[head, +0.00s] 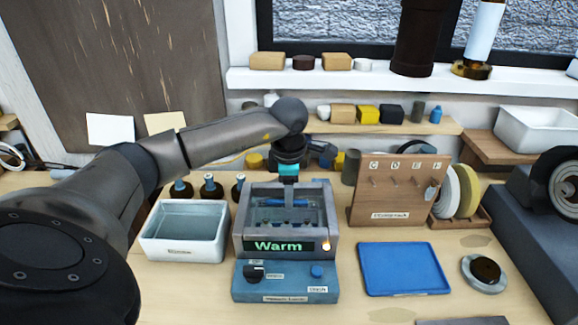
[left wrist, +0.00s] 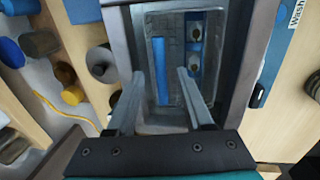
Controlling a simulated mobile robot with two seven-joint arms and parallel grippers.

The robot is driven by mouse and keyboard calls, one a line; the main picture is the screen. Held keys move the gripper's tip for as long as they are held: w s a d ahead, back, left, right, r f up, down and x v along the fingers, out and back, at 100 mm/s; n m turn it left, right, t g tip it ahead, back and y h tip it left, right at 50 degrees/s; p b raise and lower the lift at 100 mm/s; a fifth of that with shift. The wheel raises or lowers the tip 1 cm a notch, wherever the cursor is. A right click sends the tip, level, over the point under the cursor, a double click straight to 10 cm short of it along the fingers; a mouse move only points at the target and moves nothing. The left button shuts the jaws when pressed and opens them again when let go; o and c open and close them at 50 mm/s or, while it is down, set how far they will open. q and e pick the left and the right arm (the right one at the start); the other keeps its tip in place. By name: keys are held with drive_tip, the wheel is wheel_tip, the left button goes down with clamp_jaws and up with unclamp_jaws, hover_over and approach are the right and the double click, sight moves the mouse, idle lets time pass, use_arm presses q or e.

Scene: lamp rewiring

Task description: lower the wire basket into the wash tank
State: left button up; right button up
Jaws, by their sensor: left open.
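The grey wash tank (head: 244,222) stands mid-bench with a lit "Warm" display; its wall fills the middle of the left wrist view (left wrist: 238,60). The wire basket (left wrist: 170,103) sits down inside the tank walls, level as far as I can see. Its blue handle bar shows in the head view (head: 293,203) and left wrist view (left wrist: 159,58). My left gripper (head: 288,180) points down over the tank. Its fingers (left wrist: 160,76) are open, apart on either side of the handle, with nothing held. Whether the basket touches the tank floor is hidden. My right gripper is out of view.
A white basin (head: 150,240) stands left of the tank, with small dark bottles (head: 211,186) behind. A wooden hook board (head: 395,193) and a blue tray (head: 402,268) are on the right. A control panel (head: 285,281) fronts the tank.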

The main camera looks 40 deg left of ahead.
use_arm(q)
wheel_tip(320, 180, up, 12)
drive_tip(key=s+d, duration=0.1)
drive_tip(key=shift+s+d+f, duration=0.25)
drive_tip(key=shift+s, duration=0.1)
